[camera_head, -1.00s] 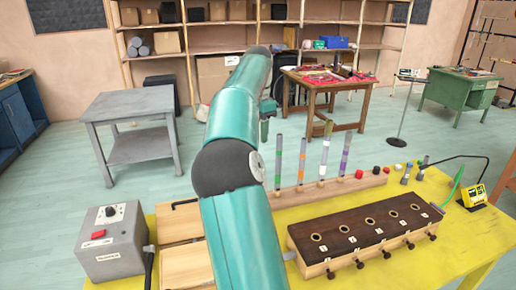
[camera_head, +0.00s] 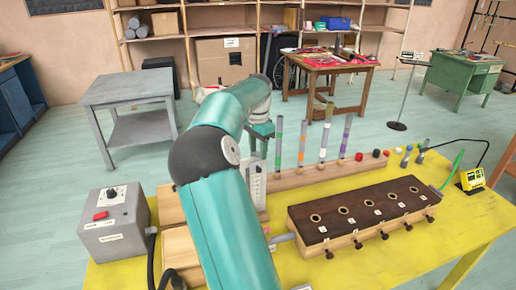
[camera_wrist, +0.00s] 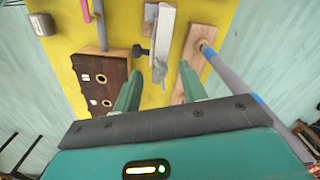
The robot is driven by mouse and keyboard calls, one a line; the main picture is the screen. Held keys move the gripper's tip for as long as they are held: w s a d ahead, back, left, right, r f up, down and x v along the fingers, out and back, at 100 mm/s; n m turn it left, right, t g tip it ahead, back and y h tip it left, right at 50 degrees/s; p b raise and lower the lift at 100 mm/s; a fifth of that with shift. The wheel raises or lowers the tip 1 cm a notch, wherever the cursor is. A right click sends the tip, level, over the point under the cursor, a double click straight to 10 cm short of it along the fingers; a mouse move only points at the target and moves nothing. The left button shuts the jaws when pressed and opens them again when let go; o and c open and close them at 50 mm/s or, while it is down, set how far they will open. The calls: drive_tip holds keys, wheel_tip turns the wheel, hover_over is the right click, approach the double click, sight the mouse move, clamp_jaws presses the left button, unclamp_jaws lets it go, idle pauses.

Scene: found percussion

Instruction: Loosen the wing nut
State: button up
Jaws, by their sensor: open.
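My gripper (camera_wrist: 160,88) is open and empty; in the wrist view its green fingers stand apart above the yellow table. In the head view my gripper (camera_head: 260,140) is past the arm's bend, above the table's back edge. A pale upright plate with markings (camera_head: 255,188) stands below it, partly behind my arm. A pale slab-like piece (camera_wrist: 163,35) shows ahead of the fingers in the wrist view. A small dark knob-like piece (camera_wrist: 138,51) lies just left of it; I cannot tell whether this is the wing nut. No wing nut is clearly visible elsewhere.
A wooden box with a dark holed top (camera_head: 365,208) and several front knobs stands on the yellow table (camera_head: 340,262). Behind it is a wooden rack (camera_head: 290,180) with several upright tubes. A grey control box (camera_head: 115,225) is at left. A yellow device (camera_head: 472,180) is at right.

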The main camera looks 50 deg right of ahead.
clamp_jaws()
drive_tip(key=n, duration=0.4)
idle(0.4)
drive_tip(key=n, duration=0.2)
drive_tip(key=shift+r+n, duration=0.1)
drive_tip(key=shift+n, duration=1)
drive_tip(key=n, duration=0.4)
